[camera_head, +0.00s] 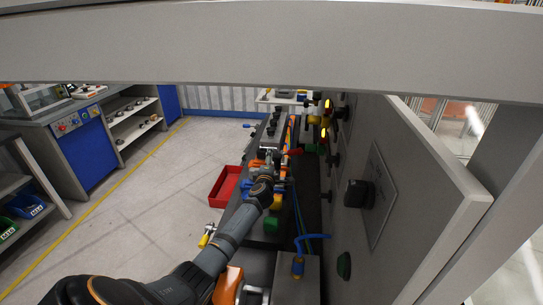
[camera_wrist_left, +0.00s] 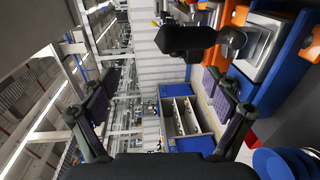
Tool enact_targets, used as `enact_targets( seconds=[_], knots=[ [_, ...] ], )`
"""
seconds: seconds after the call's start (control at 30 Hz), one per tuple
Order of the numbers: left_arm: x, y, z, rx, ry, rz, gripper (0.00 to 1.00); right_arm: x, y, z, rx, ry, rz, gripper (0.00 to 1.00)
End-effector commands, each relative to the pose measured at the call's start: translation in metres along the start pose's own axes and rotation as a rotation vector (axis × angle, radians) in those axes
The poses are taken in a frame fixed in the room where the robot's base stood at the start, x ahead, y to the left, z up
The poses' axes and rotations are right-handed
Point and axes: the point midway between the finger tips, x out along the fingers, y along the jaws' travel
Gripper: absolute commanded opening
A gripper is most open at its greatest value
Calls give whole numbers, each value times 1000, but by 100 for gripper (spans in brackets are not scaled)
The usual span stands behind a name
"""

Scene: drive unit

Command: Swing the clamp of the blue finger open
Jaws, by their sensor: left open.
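My left arm reaches in from the lower left in the head view, and its gripper (camera_head: 266,166) is over the dark drive unit bench, among small blue and orange parts. In the left wrist view the gripper (camera_wrist_left: 160,78) has its two fingers wide apart with nothing between them. A black handle (camera_wrist_left: 184,38), likely of a clamp, lies sideways at the top of that view, beyond the fingertips and apart from them. A blue part (camera_wrist_left: 278,88), possibly the blue finger, stands right of it beside a metal block (camera_wrist_left: 262,42). The clamp's hinge is not clear. My right gripper is out of view.
A grey panel (camera_head: 425,205) with knobs stands close on the right. A pale beam (camera_head: 270,42) crosses the top. A red bin (camera_head: 225,187) lies left of the bench (camera_head: 250,258). The floor farther left is free, up to shelves (camera_head: 135,115).

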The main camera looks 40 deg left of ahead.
Motion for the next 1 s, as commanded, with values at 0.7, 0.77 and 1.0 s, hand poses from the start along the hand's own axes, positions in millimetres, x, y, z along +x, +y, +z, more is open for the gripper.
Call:
enact_targets(
  seconds=[0.7, 0.77, 1.0],
  knots=[
    [-44, -7, 0, -3, 0, -3, 89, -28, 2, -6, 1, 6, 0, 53],
    [-44, -7, 0, -3, 0, -3, 89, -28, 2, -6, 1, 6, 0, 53],
    [-44, -1, -12, 1, 1, -3, 89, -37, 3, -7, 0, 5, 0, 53]
  ],
)
